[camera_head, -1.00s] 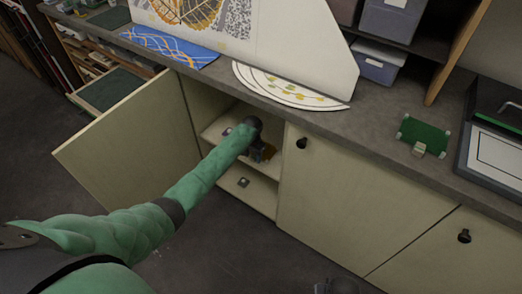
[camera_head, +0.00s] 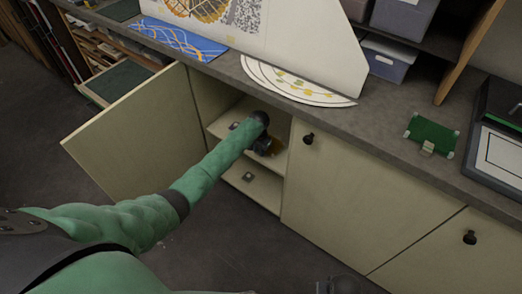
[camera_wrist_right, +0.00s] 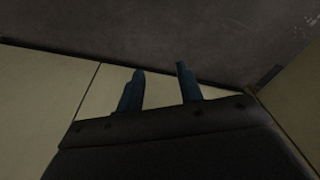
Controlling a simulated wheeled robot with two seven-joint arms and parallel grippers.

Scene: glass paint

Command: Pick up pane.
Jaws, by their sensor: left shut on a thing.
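My left arm reaches into an open cabinet compartment, and its gripper (camera_head: 265,146) is at the upper shelf. It is shut on a small amber pane (camera_head: 278,149), of which only a part shows beside the dark jaws. The wrist and jaws hide the rest of the pane, so I cannot tell if it touches the shelf. My right gripper (camera_wrist_right: 160,88) shows two dark blue fingers spread apart with nothing between them, in front of the pale cabinet front. Only a bit of it shows at the bottom of the head view.
The open cabinet door (camera_head: 130,135) stands left of the compartment, close to my left arm. The shelf edge (camera_head: 252,160) and a closed door (camera_head: 345,190) bound the opening. The worktop (camera_head: 385,105) overhangs it. The floor in front is clear.

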